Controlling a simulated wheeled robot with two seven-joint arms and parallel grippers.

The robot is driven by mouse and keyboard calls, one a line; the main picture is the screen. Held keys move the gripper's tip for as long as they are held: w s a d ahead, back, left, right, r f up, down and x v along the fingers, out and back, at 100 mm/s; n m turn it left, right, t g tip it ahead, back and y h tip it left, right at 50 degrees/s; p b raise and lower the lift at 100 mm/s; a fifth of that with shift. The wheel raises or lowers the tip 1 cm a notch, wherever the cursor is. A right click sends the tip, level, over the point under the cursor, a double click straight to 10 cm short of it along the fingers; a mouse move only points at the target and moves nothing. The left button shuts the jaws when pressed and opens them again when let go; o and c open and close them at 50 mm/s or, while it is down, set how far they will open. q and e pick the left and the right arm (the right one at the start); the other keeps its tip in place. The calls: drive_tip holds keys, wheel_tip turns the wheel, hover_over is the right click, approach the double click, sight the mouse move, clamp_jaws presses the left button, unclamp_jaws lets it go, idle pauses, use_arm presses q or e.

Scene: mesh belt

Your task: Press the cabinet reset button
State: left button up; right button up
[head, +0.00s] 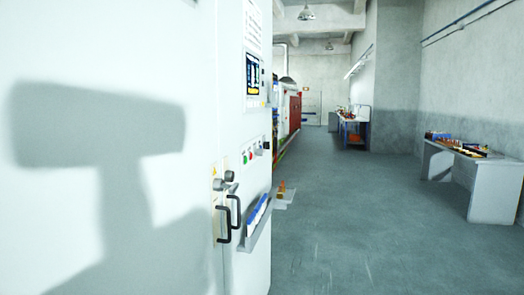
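A tall white cabinet (238,110) fills the left of the head view, very close. Its front panel is seen at a steep slant. A row of small buttons (251,153) sits on that panel below a dark display screen (252,75); red and green ones show, but which is the reset button is too small to tell. Black handles (224,222) and round knobs lie lower on the cabinet edge. Neither of my grippers shows in this view.
A pocket with blue and white items (258,213) juts from the cabinet's lower front. The grey floor (370,230) to the right is open. A white bench with several small items (488,182) stands at the right wall. Red equipment (295,113) stands farther back.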

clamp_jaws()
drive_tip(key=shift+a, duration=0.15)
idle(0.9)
